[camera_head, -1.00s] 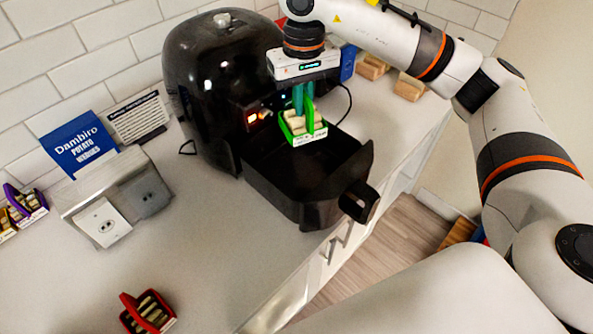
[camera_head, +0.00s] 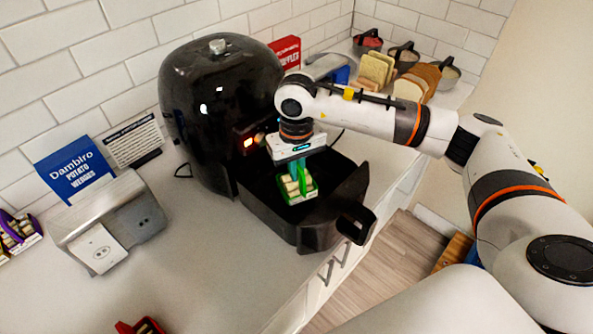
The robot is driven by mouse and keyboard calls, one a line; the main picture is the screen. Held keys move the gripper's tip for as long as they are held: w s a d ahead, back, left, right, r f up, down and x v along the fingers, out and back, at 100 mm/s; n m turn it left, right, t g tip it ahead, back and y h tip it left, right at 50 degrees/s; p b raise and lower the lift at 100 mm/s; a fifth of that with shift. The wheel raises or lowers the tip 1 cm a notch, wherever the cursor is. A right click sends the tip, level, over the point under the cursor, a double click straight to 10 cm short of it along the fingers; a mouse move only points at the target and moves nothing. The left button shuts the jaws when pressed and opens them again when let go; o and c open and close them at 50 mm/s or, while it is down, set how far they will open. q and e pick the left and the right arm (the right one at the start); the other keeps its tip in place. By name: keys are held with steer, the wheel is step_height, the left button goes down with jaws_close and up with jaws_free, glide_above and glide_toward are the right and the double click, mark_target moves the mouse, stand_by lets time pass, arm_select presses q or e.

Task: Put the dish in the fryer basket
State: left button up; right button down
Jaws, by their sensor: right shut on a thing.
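The dish is a small green-rimmed tray (camera_head: 299,198) holding several pale pieces. My right gripper (camera_head: 297,172) is shut on it from above, its teal fingers pointing down. The dish hangs within the outline of the open black fryer basket (camera_head: 253,212); I cannot tell whether it touches the basket floor. The basket is pulled out of the black air fryer (camera_head: 215,110), its handle (camera_head: 357,222) toward the front right. My left gripper is not in view.
A grey and white socket box (camera_head: 108,222) stands left of the fryer, with a blue potato wedges box (camera_head: 75,168) behind it. A red dish (camera_head: 140,327) sits at the front edge of view. Bread slices (camera_head: 375,72) and bowls stand at the back right.

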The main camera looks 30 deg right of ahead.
steer(key=shift+f, duration=0.8)
steer(key=shift+f, duration=0.1)
steer(key=shift+f, duration=0.1)
steer(key=c, duration=1.6)
jaws_free()
steer(key=shift+o, duration=0.2)
